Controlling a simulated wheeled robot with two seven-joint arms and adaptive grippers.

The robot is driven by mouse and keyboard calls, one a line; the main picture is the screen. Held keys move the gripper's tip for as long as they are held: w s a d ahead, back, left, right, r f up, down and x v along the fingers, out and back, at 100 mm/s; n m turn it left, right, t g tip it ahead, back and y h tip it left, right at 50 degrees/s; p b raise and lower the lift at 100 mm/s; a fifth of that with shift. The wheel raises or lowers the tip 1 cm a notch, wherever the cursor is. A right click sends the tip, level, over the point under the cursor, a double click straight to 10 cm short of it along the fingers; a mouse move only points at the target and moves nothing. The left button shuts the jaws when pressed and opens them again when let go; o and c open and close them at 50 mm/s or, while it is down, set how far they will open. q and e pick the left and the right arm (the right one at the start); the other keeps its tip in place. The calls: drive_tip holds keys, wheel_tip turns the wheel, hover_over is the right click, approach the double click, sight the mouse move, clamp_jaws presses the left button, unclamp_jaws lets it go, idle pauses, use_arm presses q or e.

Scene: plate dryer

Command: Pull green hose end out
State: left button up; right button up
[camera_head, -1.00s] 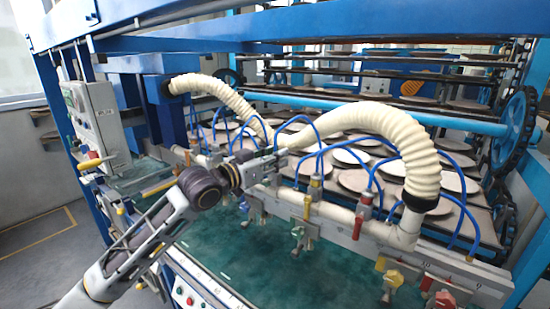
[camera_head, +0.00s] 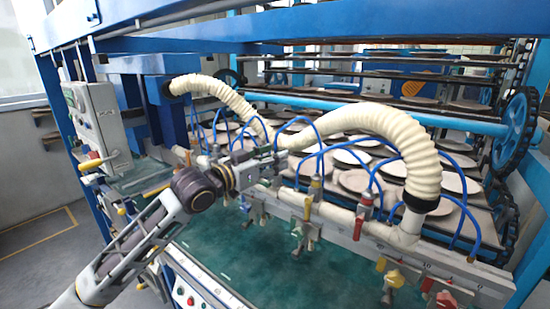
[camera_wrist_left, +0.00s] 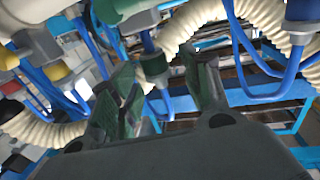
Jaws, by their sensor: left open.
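My left gripper (camera_head: 272,164) reaches in from the left, in front of the pale manifold rail. In the left wrist view its two dark fingers (camera_wrist_left: 165,92) are spread apart with nothing clamped between them. A dark green fitting (camera_wrist_left: 153,66) on a blue piece shows in the gap between the fingers, farther off or at their tips; I cannot tell if it touches. A brighter green part (camera_wrist_left: 118,9) is at the top edge of the wrist view. I cannot tell which of these is the green hose end. In the head view the gripper hides that spot. My right gripper is not in view.
Thick cream ribbed hoses (camera_head: 425,165) arch over the rail (camera_head: 335,213). Thin blue hoses (camera_head: 376,175) loop around the gripper. Red and yellow valves (camera_head: 365,206) line the rail. Racks of round plates stand behind. The green surface (camera_head: 265,260) in front is clear.

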use_arm(q)
drive_tip(key=v, duration=1)
drive_tip(key=shift+s+a, duration=0.15)
drive_tip(key=shift+s, duration=0.05)
idle(0.6)
